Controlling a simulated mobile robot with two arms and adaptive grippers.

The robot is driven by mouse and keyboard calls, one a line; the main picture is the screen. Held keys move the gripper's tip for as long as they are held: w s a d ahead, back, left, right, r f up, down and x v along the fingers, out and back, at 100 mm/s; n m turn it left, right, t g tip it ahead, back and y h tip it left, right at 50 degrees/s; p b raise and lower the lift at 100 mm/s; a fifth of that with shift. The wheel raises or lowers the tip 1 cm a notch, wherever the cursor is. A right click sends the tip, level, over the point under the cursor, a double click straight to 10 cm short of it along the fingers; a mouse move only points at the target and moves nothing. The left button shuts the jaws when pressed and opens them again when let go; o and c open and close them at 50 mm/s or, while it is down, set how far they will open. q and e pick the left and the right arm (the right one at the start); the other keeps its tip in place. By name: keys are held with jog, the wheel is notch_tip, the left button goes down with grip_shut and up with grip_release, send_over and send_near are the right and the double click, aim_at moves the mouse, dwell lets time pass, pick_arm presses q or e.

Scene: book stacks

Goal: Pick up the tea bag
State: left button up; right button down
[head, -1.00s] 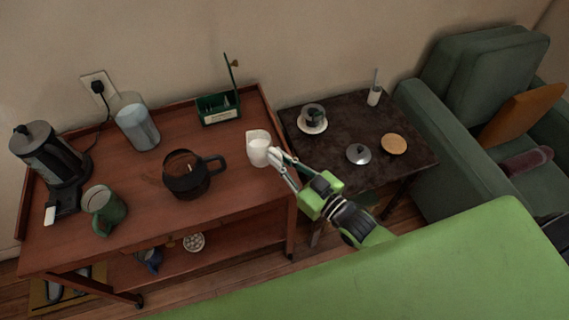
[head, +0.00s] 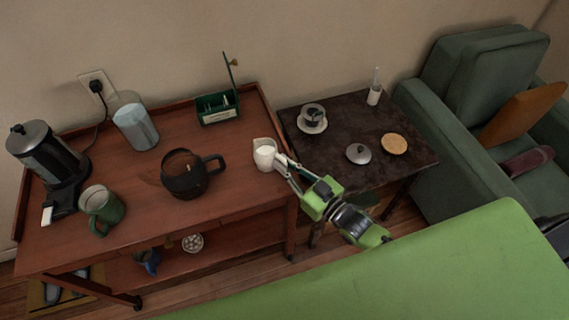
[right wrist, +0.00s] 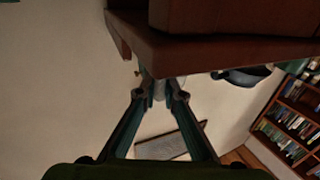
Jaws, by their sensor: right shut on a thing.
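My right gripper (head: 279,162) is shut on a small white jug (head: 264,154) at the right edge of the wooden trolley in the head view. In the right wrist view the fingertips (right wrist: 160,92) close around something pale, mostly hidden by the fingers. I cannot tell whether the jug touches the trolley top or hangs just above it. An open green box (head: 217,109) stands at the back of the trolley with small items inside. They may be tea bags, but they are too small to tell. No tea bag shows clearly. My left gripper is not in view.
The trolley (head: 140,205) carries a black teapot (head: 187,178), a green mug (head: 101,208), a blue-grey canister (head: 135,127) and a kettle (head: 45,163). A dark side table (head: 355,125) holds a cup on a saucer (head: 313,117), a metal lid (head: 358,154) and a round wooden disc (head: 394,144).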

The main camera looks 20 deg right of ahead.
jog(key=c, duration=2.2)
grip_release()
jog(key=shift+o, duration=0.2)
jog(key=v, duration=1.2)
jog(key=s+d+f+m+g+h, duration=0.1)
jog(key=s+d+f+g+h, duration=0.1)
jog(key=f, duration=0.7)
jog(key=s+d+f+g+h, duration=0.2)
jog(key=s+d+f, duration=0.1)
jog(key=f, duration=0.6)
jog(key=s+d+f+m+g+h, duration=0.1)
jog(key=s+d+f+g+h, duration=0.1)
jog(key=f, duration=0.7)
jog(key=s+a+f+g+h, duration=0.1)
jog(key=s+f+g, duration=0.3)
jog(key=s+f, duration=0.4)
jog(key=s+a+f+g, duration=0.2)
jog(key=s+f+g, duration=0.3)
jog(key=s, duration=1.2)
notch_tip(320, 180, down, 4)
jog(key=shift+a+f+m+h+b, duration=0.1)
jog(key=shift+a+m+h+b, duration=0.2)
jog(key=shift+m+h, duration=0.1)
